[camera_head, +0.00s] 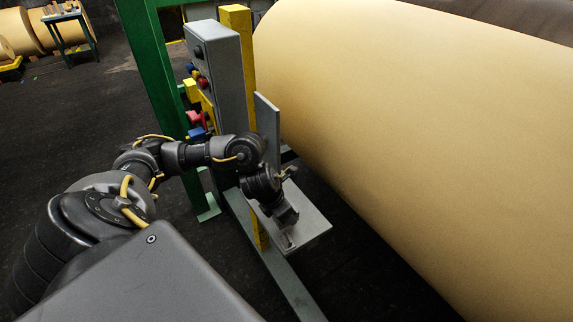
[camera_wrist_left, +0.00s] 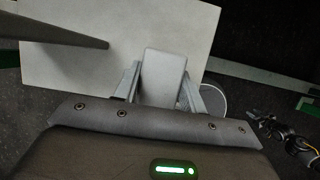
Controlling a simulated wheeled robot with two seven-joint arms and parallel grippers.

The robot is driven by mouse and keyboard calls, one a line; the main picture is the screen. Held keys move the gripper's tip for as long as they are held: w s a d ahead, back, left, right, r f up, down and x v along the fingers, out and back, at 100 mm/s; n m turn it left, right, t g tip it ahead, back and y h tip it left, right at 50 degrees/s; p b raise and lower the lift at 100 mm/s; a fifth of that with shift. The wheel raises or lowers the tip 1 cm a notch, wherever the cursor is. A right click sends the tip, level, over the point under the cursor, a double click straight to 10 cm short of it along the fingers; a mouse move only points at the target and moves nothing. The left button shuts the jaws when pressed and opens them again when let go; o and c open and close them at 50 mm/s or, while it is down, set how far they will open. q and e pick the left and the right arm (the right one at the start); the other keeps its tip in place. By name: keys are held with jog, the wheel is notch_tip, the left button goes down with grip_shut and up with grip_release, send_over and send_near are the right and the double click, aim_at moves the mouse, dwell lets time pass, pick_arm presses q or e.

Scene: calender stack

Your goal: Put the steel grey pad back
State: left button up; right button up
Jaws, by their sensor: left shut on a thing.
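In the left wrist view, my left gripper (camera_wrist_left: 163,84) is shut on the steel grey pad (camera_wrist_left: 164,70), a small grey block with rounded corners held between the two fingers. In the head view, my left gripper (camera_head: 288,236) points down over a pale grey shelf (camera_head: 314,226) beside the yellow post. The pad is mostly hidden there by the wrist and fingers. The shelf also shows behind the pad in the left wrist view (camera_wrist_left: 70,85). I cannot tell whether the pad touches the shelf.
An upright grey plate (camera_head: 267,130) stands at the shelf's back. A grey control box (camera_head: 216,75) with coloured buttons and a green post (camera_head: 152,75) stand behind my arm. A huge tan roll (camera_head: 430,120) fills the right. Dark floor is open at left.

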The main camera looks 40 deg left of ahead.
pick_arm(q)
notch_tip(320, 180, down, 3)
jog(key=shift+w+p, duration=0.15)
jog(key=shift+p, duration=0.3)
jog(key=shift+f+b, duration=0.3)
jog(key=shift+b, duration=0.1)
jog(key=o, duration=0.9)
jog(key=shift+r, duration=0.1)
jog(key=shift+o, duration=0.2)
